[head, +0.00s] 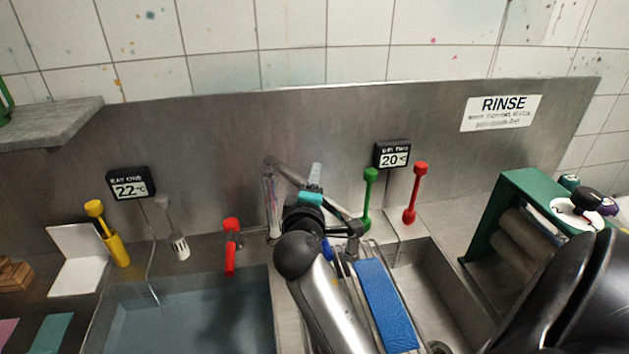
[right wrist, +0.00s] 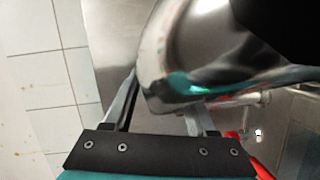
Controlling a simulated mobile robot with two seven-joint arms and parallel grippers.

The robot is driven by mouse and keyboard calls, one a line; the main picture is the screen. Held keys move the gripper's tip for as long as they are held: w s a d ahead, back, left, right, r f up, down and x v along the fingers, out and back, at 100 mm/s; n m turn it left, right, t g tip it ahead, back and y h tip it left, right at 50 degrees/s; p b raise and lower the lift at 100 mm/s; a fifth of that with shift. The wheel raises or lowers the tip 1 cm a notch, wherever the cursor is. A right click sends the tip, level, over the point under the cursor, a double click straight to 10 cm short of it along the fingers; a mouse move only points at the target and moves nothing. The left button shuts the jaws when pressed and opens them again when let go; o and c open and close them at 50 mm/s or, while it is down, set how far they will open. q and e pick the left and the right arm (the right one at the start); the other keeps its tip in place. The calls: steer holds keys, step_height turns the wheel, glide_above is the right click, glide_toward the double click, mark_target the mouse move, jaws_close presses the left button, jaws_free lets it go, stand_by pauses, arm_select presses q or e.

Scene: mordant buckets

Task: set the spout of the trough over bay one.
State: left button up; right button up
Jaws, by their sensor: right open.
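The trough's spout (head: 284,172) is a grey metal pipe, rising between the two bays and reaching right and down; its far end is partly hidden behind my arm, near the divider. Bay one (head: 190,310), at the left under the "BAY ONE 22°C" sign (head: 129,184), holds bluish liquid. My right gripper (head: 315,178), with teal parts, is open close to the spout. In the right wrist view, a shiny curved pipe (right wrist: 178,75) lies in front of and partly hides the fingers (right wrist: 160,105); contact cannot be told. My left gripper is not in view.
Bay two (head: 440,285) is at the right, with a blue pad (head: 386,300) beside it. Red (head: 231,245) and green (head: 368,195) upright objects stand near the spout. Another red one (head: 415,190) is further right. A green-framed roller unit (head: 520,215) stands far right.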

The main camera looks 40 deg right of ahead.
steer(key=shift+a, duration=0.1)
jaws_close()
stand_by(0.3)
stand_by(1.0)
